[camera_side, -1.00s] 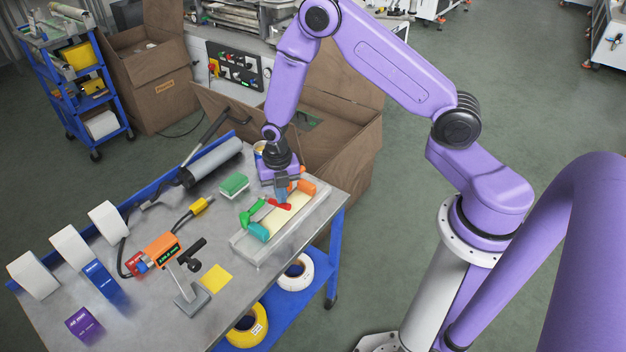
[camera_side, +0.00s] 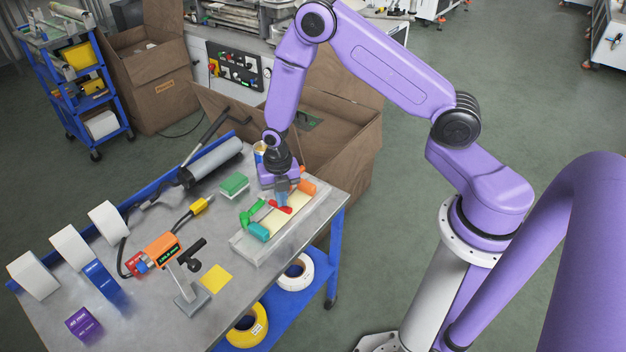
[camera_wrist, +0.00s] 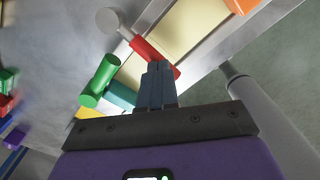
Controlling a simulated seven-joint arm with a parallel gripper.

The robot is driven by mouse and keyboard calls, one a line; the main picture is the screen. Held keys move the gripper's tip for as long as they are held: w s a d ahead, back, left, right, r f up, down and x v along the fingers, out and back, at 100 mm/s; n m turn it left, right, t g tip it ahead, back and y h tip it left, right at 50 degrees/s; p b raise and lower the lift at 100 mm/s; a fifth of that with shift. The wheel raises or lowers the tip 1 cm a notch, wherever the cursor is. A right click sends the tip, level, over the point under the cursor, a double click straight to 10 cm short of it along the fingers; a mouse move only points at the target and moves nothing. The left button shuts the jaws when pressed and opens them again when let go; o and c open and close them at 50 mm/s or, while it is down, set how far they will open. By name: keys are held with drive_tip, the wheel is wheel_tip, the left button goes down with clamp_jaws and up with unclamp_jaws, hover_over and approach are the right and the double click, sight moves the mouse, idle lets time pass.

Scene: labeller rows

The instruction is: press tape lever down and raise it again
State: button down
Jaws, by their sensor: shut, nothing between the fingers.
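A tray-like fixture (camera_side: 240,246) with a cream strip (camera_wrist: 178,28) lies along the table's right edge and carries coloured parts. A red bar-shaped handle (camera_wrist: 150,50) lies across it, beside a grey rod with a round end (camera_wrist: 112,20); it also shows in the side view (camera_side: 287,210). A green cylinder (camera_wrist: 98,82), a teal piece (camera_wrist: 121,94) and an orange piece (camera_wrist: 240,5) sit around it. I cannot tell which one is the tape lever. My gripper (camera_side: 283,203) points down, shut and empty, its fingertips (camera_wrist: 160,66) overlapping the red handle's near end; contact is unclear.
A green-and-white block (camera_side: 234,185), an orange meter (camera_side: 162,251), a small grey stand (camera_side: 191,298) and a yellow pad (camera_side: 217,279) are on the table left of the fixture. A grey roller (camera_side: 213,162) lies behind. Open cardboard boxes (camera_side: 335,140) stand beyond the table.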

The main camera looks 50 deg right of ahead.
drive_tip(key=shift+f, duration=0.35)
idle(0.3)
drive_tip(key=shift+r, duration=2.5)
